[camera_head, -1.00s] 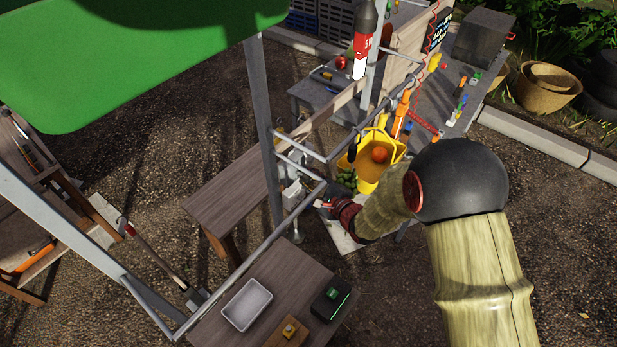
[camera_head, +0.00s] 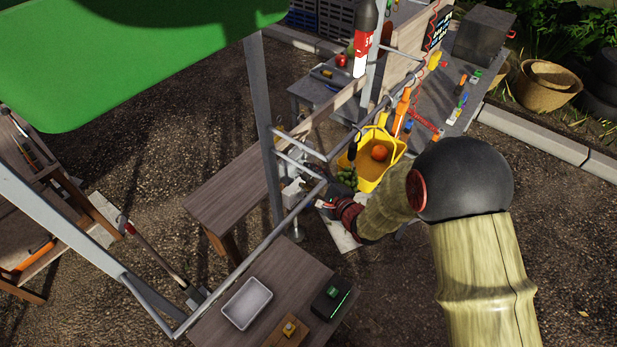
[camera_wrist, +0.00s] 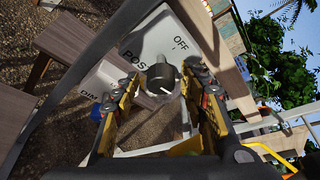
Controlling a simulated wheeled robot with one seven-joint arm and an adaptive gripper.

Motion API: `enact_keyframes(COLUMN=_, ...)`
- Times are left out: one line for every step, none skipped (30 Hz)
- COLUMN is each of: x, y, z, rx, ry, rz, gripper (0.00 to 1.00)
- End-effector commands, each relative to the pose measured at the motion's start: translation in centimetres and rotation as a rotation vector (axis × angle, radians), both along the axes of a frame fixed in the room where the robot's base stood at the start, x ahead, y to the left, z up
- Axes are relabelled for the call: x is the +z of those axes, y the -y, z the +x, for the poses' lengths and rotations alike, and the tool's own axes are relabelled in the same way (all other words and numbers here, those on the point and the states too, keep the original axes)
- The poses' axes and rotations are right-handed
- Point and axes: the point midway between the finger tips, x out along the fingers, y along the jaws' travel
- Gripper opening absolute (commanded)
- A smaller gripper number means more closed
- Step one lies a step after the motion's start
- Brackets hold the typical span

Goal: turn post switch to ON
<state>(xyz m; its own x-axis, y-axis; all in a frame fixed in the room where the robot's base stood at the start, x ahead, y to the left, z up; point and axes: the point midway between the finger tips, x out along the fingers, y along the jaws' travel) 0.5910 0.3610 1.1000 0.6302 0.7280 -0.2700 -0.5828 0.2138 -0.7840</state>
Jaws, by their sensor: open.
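The post switch knob (camera_wrist: 161,76) is a dark round knob on a light grey plate (camera_wrist: 158,38) in the wrist view. The plate reads "OFF" above the knob and "POS…" to its left, partly cut off by my finger. No "ON" label shows. My gripper (camera_wrist: 160,82) is open, with yellow-padded fingers on the left and right of the knob. I cannot tell whether they touch it. A pale mark shows at the knob's lower side. In the head view my gripper (camera_head: 325,204) is beside pale boxes on the frame post, and the knob is too small to make out.
A second plate (camera_wrist: 100,82) reading "DIM" lies left of the knob. A metal rail (camera_head: 262,247) and post (camera_head: 266,130) stand close to my gripper. A yellow basket (camera_head: 372,172) with an orange fruit hangs behind it. A table (camera_head: 290,275) with a white tray stands in front.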

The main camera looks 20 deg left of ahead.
Motion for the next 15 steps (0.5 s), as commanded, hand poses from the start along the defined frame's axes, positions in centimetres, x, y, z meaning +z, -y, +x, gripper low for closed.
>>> enact_keyframes(x=0.3, y=0.5, z=-0.3, rx=-0.001, ry=0.001, rz=0.001, gripper=0.43)
enact_keyframes(x=0.4, y=0.8, z=-0.6, rx=-0.001, ry=0.001, rz=0.001, gripper=0.43)
enact_keyframes(x=0.6, y=1.4, z=-1.1, rx=-0.001, ry=0.000, rz=0.000, gripper=0.43)
enact_keyframes(x=0.8, y=1.8, z=-1.4, rx=-0.002, ry=0.001, rz=0.000, gripper=0.43)
enact_keyframes(x=0.9, y=2.3, z=-1.8, rx=-0.003, ry=0.000, rz=0.000, gripper=0.43)
enact_keyframes(x=1.1, y=2.9, z=-2.3, rx=-0.003, ry=0.000, rz=0.000, gripper=0.43)
enact_keyframes(x=1.3, y=3.4, z=-2.8, rx=-0.003, ry=0.000, rz=0.000, gripper=0.43)
enact_keyframes(x=1.5, y=3.8, z=-3.2, rx=-0.003, ry=0.000, rz=0.000, gripper=0.43)
enact_keyframes(x=1.7, y=4.4, z=-3.7, rx=-0.003, ry=0.000, rz=0.000, gripper=0.43)
enact_keyframes(x=1.8, y=4.9, z=-4.0, rx=-0.004, ry=0.000, rz=0.000, gripper=0.43)
enact_keyframes(x=1.9, y=5.3, z=-4.4, rx=-0.003, ry=-0.001, rz=-0.001, gripper=0.43)
enact_keyframes(x=2.2, y=5.8, z=-4.9, rx=-0.002, ry=-0.001, rz=0.000, gripper=0.43)
enact_keyframes(x=2.2, y=6.2, z=-5.2, rx=-0.003, ry=-0.001, rz=-0.001, gripper=0.43)
enact_keyframes(x=2.4, y=6.5, z=-5.5, rx=-0.003, ry=0.000, rz=0.000, gripper=0.43)
enact_keyframes(x=2.6, y=6.9, z=-5.9, rx=-0.002, ry=-0.001, rz=0.000, gripper=0.43)
